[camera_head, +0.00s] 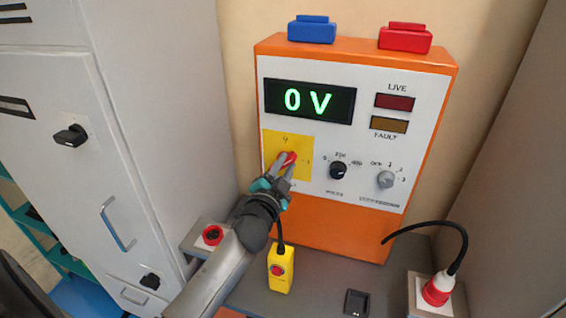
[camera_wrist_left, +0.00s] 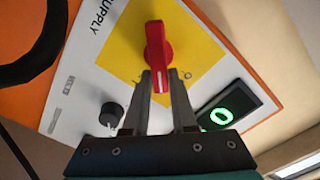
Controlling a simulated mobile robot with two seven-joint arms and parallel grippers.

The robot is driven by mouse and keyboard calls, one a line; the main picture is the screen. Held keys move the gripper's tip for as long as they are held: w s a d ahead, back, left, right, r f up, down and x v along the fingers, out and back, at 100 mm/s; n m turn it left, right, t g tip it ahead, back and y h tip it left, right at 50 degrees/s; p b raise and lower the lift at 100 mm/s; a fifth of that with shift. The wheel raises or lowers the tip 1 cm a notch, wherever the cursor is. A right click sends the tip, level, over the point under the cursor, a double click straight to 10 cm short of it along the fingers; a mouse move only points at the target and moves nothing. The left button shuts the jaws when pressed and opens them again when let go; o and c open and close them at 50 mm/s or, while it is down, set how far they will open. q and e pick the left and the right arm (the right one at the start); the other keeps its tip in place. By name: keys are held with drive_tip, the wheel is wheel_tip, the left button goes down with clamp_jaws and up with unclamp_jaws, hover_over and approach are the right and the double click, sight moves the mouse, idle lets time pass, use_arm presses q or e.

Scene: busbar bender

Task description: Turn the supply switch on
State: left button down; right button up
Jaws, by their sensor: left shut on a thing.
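The supply switch is a red rotary handle (camera_head: 290,157) on a yellow plate (camera_head: 303,141) at the left of the orange and white panel. The switch (camera_wrist_left: 155,42) also shows in the left wrist view, with SUPPLY printed beside the plate. My left gripper (camera_head: 284,165) is at the handle, its fingers shut on the handle's end. In the wrist view its fingertips (camera_wrist_left: 159,78) lie at either side of that end. The arm hides part of the plate's lower edge. The display (camera_head: 310,101) reads 0 V. My right gripper is not in view.
A black knob (camera_head: 338,170) and a grey knob (camera_head: 385,180) sit right of the switch. The LIVE lamp (camera_head: 394,102) and FAULT lamp (camera_head: 389,125) look dark. A grey cabinet (camera_head: 100,130) stands left; a red plug (camera_head: 437,290) is at right.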

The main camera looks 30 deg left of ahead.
use_arm(q)
drive_tip(key=shift+w+d+f+m, duration=0.1)
drive_tip(key=shift+f+m, duration=0.15)
drive_tip(key=shift+m, duration=1.2)
drive_tip(key=shift+s+d+f+m, duration=0.1)
drive_tip(key=shift+f+m, duration=0.1)
drive_tip(key=shift+m, duration=1.2)
drive_tip(key=shift+w+d+f+m, duration=0.1)
drive_tip(key=shift+f+m, duration=0.15)
drive_tip(key=shift+m, duration=1.2)
drive_tip(key=c, duration=0.7)
unclamp_jaws()
drive_tip(key=shift+f, duration=0.1)
drive_tip(key=shift+b+v, duration=1.05)
drive_tip(key=shift+v, duration=6.6)
